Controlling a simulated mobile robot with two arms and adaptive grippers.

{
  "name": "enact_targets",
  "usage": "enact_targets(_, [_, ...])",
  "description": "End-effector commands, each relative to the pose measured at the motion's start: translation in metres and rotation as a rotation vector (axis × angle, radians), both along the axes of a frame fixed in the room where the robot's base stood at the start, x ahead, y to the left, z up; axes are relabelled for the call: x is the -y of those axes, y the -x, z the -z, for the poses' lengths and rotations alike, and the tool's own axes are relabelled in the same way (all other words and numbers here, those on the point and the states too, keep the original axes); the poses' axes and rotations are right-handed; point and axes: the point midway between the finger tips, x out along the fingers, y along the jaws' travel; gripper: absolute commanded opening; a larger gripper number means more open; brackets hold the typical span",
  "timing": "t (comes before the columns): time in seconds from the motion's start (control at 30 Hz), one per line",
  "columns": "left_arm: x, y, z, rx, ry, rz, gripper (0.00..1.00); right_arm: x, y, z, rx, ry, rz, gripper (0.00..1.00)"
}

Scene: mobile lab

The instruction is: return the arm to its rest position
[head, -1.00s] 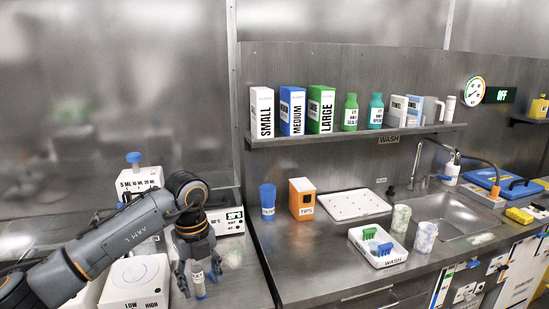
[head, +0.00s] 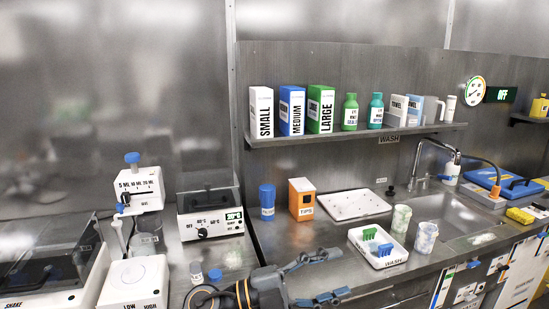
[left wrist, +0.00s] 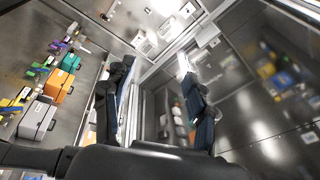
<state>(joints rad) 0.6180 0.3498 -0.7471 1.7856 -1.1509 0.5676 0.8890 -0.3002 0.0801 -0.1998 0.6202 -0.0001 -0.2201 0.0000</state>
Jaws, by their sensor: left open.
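My left gripper (head: 343,274) is at the bottom middle of the head view, over the front part of the bench. Its two fingers are spread apart and point to the right, with nothing between them. In the left wrist view the same gripper (left wrist: 155,72) shows both fingers apart with an empty gap. Most of my left arm is below the lower edge of the head view. My right gripper is in neither view.
A small white-capped vial (head: 196,271) and a blue-capped item (head: 215,275) are on the left bench. The wash tray (head: 393,260) is right of my gripper.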

Motion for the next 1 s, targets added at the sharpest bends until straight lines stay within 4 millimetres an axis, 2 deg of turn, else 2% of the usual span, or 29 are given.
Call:
enact_targets(0.03, [-0.013, -0.006, -0.013, -0.057, 0.138, -0.097, 0.57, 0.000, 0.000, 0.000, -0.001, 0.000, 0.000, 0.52])
enact_targets(0.1, [-0.041, -0.022, -0.024, -0.141, 0.300, -0.258, 0.57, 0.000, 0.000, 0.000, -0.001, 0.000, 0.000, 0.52])
enact_targets(0.17, [-0.072, -0.036, -0.022, -0.231, 0.411, -0.407, 0.57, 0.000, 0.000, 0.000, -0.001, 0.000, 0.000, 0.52])
enact_targets(0.27, [-0.130, -0.054, 0.006, -0.415, 0.531, -0.672, 0.57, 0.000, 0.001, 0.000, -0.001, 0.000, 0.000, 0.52])
enact_targets(0.3, [-0.154, -0.057, 0.025, -0.499, 0.557, -0.780, 0.57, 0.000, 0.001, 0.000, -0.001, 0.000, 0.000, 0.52])
enact_targets(0.37, [-0.186, -0.056, 0.058, -0.627, 0.569, -0.930, 0.57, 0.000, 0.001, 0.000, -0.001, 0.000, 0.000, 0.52])
enact_targets(0.4, [-0.205, -0.051, 0.082, -0.712, 0.563, -1.020, 0.57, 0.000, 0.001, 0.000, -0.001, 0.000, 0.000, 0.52])
enact_targets(0.47, [-0.230, -0.038, 0.119, -0.842, 0.536, -1.145, 0.57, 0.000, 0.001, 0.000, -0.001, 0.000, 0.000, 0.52])
enact_targets(0.5, [-0.244, -0.026, 0.143, -0.929, 0.507, -1.218, 0.57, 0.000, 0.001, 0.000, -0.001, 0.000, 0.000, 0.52])
enact_targets(0.57, [-0.262, -0.003, 0.179, -1.060, 0.450, -1.316, 0.57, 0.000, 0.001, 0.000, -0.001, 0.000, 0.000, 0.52])
enact_targets(0.6, [-0.272, 0.015, 0.200, -1.144, 0.404, -1.372, 0.57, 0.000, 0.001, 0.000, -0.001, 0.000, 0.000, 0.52])
enact_targets(0.7, [-0.287, 0.060, 0.242, -1.326, 0.285, -1.468, 0.57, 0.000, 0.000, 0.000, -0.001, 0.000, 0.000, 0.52])
enact_targets(0.8, [-0.295, 0.100, 0.269, -1.465, 0.176, -1.521, 0.57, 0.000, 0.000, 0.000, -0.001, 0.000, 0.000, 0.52])
enact_targets(1.0, [-0.302, 0.168, 0.300, -1.675, -0.014, -1.564, 0.57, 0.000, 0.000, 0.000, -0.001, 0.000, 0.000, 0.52])
